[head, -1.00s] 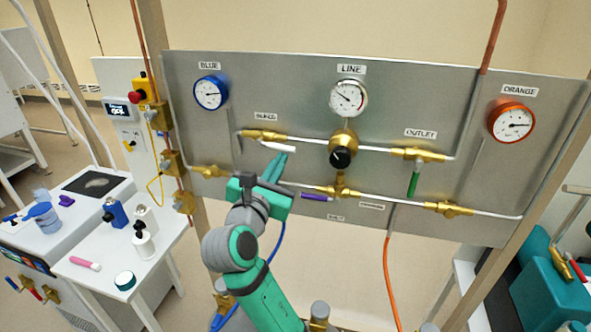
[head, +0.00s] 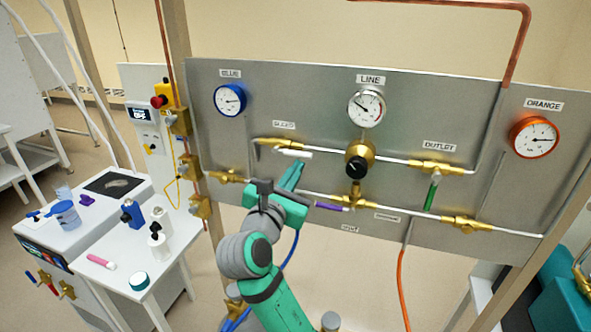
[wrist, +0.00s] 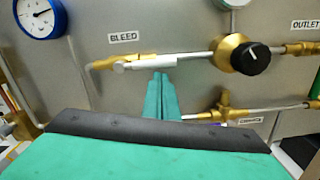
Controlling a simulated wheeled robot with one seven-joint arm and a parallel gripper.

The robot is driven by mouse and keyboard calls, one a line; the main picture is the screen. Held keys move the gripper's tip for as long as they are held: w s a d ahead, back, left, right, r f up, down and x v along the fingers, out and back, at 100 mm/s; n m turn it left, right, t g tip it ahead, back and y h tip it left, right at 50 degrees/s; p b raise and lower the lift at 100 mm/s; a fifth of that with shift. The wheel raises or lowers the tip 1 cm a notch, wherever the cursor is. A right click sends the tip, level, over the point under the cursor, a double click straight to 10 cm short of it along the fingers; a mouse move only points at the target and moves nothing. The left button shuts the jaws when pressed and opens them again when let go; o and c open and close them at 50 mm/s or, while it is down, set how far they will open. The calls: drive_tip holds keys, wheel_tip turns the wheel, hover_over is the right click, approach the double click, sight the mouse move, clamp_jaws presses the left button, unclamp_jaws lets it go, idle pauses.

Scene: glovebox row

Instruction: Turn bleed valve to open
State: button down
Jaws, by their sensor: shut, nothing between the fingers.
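The bleed valve (head: 282,143) is a brass body on the upper pipe under the BLEED label, with a white lever handle (head: 297,154). In the wrist view the brass body (wrist: 112,62) and white handle (wrist: 150,61) show clearly. The handle points right, lying nearly along the pipe. My gripper (head: 298,164) is shut and empty.
The line regulator (head: 359,160) with its black knob is right of the bleed valve. A green-handled outlet valve (head: 431,192) and a purple-handled valve (head: 331,207) are on the same panel (head: 220,140). A white side table (head: 125,262) with bottles stands at left.

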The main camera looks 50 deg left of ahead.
drive_tip(key=s+d+f, duration=0.4)
drive_tip(key=s, duration=0.5)
drive_tip(key=shift+s+d, duration=0.3)
drive_tip(key=shift+d, duration=0.1)
